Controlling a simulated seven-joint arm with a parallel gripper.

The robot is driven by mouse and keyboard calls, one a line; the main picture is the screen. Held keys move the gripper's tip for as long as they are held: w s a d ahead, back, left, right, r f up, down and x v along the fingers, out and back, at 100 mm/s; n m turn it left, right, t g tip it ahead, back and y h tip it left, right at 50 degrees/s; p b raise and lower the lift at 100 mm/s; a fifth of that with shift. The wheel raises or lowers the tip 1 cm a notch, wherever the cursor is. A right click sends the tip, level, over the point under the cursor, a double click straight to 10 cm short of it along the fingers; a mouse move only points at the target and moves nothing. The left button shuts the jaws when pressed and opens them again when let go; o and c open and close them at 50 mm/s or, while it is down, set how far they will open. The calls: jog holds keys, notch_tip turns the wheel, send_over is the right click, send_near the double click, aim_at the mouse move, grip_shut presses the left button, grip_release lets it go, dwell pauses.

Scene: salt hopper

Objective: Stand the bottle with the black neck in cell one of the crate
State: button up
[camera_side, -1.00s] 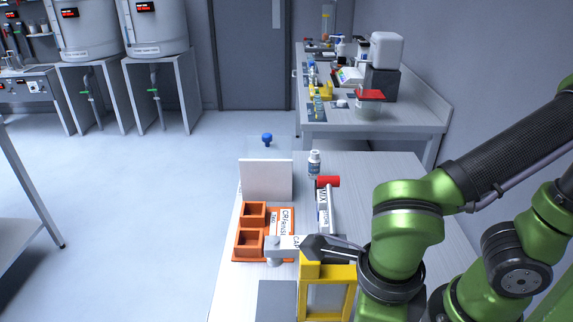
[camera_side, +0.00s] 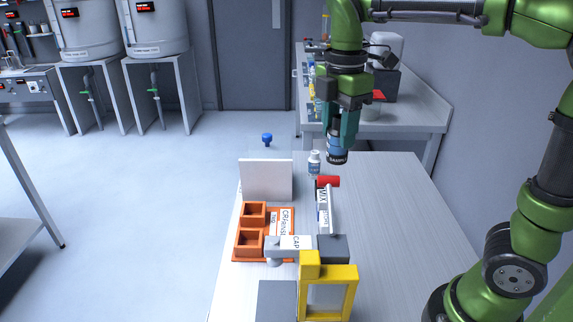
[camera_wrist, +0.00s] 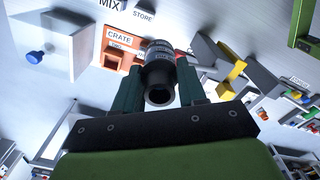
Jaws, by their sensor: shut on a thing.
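My gripper (camera_side: 338,125) points down above the far part of the table, shut on a dark bottle (camera_side: 337,148) with a blue-grey label. The bottle is roughly upright in the air. In the wrist view, the bottle (camera_wrist: 159,72) sits between the fingers, with a dark, hollow-looking round end nearest the camera. The orange crate (camera_side: 247,254) stands on the table, below and left of the gripper. It shows two square open cells, one nearer and one farther; both look empty. The crate (camera_wrist: 101,51) also shows in the wrist view, partly hidden by the bottle.
A small white bottle (camera_side: 314,164) stands below and left of the held one. A white upright panel (camera_side: 266,180) stands behind the crate. A red-ended MIX/STORE piece (camera_side: 328,182), a grey CAP fixture (camera_side: 332,248) and a yellow frame (camera_side: 350,290) lie right and front. The table's right side is clear.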

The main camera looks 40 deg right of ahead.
jog(key=w+d+f+m, duration=0.3)
jog(key=d+f+m, duration=0.5)
jog(key=m, duration=0.5)
jog(key=w+a+f+n, duration=0.45)
jog(key=a+n, duration=0.55)
jog(key=n, duration=0.3)
jog(key=w+a+f+n, duration=0.3)
jog(key=w+a+n, duration=0.3)
jog(key=a+n, duration=0.6)
jog(key=shift+n, duration=0.5)
jog(key=f, duration=0.3)
jog(key=d+f, duration=0.1)
jog(key=f, duration=0.5)
jog(key=shift+s+d+f, duration=0.15)
jog(key=shift+d+f, duration=0.05)
jog(key=shift+d, duration=0.05)
